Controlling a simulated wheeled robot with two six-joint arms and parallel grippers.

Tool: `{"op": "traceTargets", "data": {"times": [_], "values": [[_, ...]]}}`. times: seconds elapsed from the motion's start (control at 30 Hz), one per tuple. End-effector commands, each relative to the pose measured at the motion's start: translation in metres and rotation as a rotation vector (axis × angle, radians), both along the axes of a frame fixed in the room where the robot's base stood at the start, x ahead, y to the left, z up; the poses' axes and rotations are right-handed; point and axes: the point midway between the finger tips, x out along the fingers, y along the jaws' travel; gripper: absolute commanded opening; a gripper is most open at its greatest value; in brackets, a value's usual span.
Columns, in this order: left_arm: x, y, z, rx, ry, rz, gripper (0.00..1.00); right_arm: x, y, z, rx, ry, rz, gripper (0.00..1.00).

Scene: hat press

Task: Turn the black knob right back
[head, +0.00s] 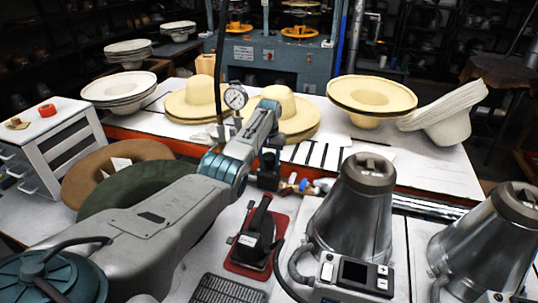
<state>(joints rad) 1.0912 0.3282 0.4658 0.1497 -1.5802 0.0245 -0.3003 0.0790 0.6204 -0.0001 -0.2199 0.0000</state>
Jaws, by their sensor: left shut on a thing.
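My left arm reaches in from the lower left, and my left gripper (270,152) points down at its far end. It is shut on the black knob (268,180), by the pipe fittings in the middle of the bench. The wrist and fingers cover part of the knob, so its turn angle cannot be told. Brass and blue fittings (293,185) sit just right of the knob. A round white pressure gauge (235,97) stands behind my wrist. My right gripper is not in view.
Two metal cone-shaped steamers (352,215) (490,245) stand at the right, one with a control box. A black iron (259,235) rests on a red pad in front. Straw hats (372,94) lie at the back; green and brown hats (118,165) lie left of my arm.

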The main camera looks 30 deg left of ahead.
Motion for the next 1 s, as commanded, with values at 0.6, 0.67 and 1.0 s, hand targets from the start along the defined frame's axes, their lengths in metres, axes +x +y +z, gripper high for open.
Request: {"op": "traceTargets", "data": {"times": [0.6,0.67,1.0], "values": [[0.001,0.001,0.003,0.001,-0.004,0.586,0.25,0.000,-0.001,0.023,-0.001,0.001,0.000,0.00],[0.001,0.001,0.004,0.001,-0.005,0.643,0.25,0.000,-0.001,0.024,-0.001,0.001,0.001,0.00],[0.001,0.001,0.003,0.001,-0.006,0.966,0.25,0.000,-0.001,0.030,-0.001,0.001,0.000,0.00]]}}
